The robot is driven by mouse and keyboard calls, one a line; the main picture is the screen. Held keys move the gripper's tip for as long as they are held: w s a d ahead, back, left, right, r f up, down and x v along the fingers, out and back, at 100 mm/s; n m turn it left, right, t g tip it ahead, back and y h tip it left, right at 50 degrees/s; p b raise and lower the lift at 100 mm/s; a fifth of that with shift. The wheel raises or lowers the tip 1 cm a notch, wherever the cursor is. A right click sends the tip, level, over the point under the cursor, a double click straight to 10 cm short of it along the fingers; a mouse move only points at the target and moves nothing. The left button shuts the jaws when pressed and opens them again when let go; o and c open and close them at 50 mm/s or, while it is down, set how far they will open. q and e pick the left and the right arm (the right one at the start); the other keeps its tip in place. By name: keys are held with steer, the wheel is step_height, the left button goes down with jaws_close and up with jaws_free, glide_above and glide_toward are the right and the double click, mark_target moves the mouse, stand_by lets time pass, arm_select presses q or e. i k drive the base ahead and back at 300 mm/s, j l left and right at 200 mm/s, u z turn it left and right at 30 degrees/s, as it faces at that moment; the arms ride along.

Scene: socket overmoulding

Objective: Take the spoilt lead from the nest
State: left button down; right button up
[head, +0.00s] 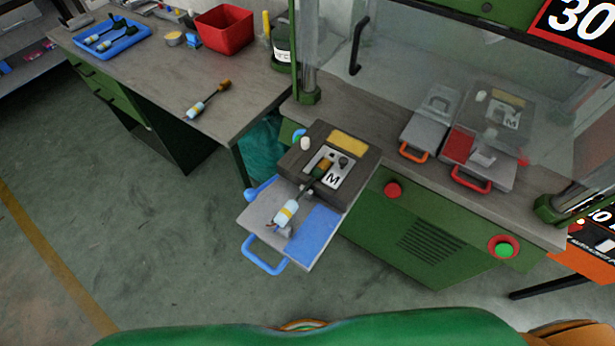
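A lead (287,213) lies on the nest (337,178), a dark block with a metal plate marked M and a yellow patch. Its dark end sits in the metal plate. Its pale, yellow-banded end with reddish wire tips reaches out over the blue-handled slide (256,221), pointing toward the lower left. The dark end is small, so I cannot tell whether it is spoilt. Neither of my grippers shows in the head view.
A similar lead (208,100) lies on the left bench near a red bin (225,30) and a blue tray (112,38) holding leads. Behind the clear guard are red-handled (471,178) and orange-handled (413,153) slides. Red (392,190) and green (504,249) buttons are on the green front.

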mark_target(286, 213)
steer(key=k+l, duration=0.4)
steer(key=k, duration=0.15)
steer(key=k+l, duration=0.35)
steer(key=k, duration=0.2)
steer(key=i, duration=0.5)
